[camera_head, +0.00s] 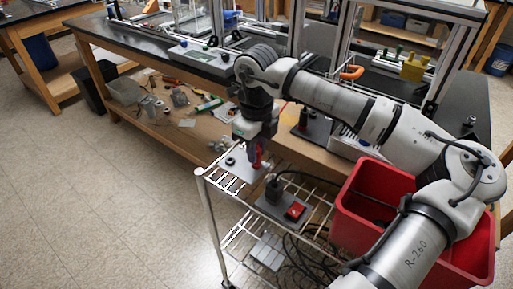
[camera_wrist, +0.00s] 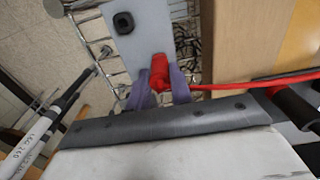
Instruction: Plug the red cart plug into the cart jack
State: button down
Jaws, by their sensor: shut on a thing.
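The red cart plug (camera_wrist: 159,70) is between the purple fingers of my gripper (camera_wrist: 161,86) in the wrist view, with a red cable (camera_wrist: 235,84) running off to the right. In the head view my gripper (camera_head: 256,158) points down over the wire cart's top and is shut on the red plug. The cart jack (camera_wrist: 124,23) is a dark socket on a pale grey plate (camera_wrist: 150,42). It also shows in the head view (camera_head: 230,161), a little left of my gripper. The plug is apart from the jack; its height above the plate is hard to tell.
The wire cart (camera_head: 212,187) carries a dark box with a red switch (camera_head: 295,211) and black cables. A red bin (camera_head: 362,222) stands at its right. A wooden workbench (camera_head: 150,100) with extrusion frames is behind. Open floor lies at left.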

jog(key=shift+f, duration=0.25)
jog(key=c, duration=1.2)
grip_release()
jog(key=shift+r, duration=0.1)
jog(key=shift+o, duration=0.2)
notch_tip(320, 180, up, 14)
jog(key=b, duration=0.2)
jog(key=shift+s, duration=0.1)
